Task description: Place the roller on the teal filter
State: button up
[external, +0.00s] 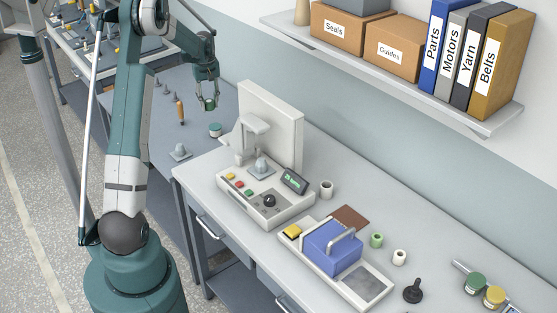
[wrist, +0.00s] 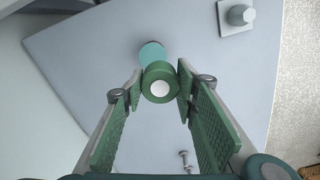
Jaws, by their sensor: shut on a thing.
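A green roller (external: 209,104) with a white centre is held between the fingertips of my gripper (external: 207,101). The wrist view shows the roller (wrist: 160,83) end-on between the green finger pads of my gripper (wrist: 159,85). The teal filter (external: 215,130) stands on the grey table, below and slightly right of the roller in the external view, with a visible gap between them. In the wrist view the filter (wrist: 152,53) shows just beyond the roller, partly hidden by it.
A grey block with a knob (external: 180,152) stands near the filter; it also shows in the wrist view (wrist: 238,15). An orange-handled tool (external: 180,112) and small grey cones stand at left. A white machine (external: 268,195) stands on the neighbouring bench.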

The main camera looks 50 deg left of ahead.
jog(key=shift+w+d+r, duration=0.2)
jog(key=shift+w, duration=0.2)
jog(key=shift+w+d+r, duration=0.15)
jog(key=shift+w+d, duration=0.05)
jog(key=shift+w, duration=0.15)
send_over(224, 131)
jog(key=shift+w+f, duration=0.15)
jog(key=shift+f, duration=3)
jog(key=shift+f, duration=1.9)
jog(key=shift+f+b, duration=0.2)
jog(key=shift+b, duration=0.2)
jog(key=o, duration=0.9)
jog(key=shift+r, duration=0.1)
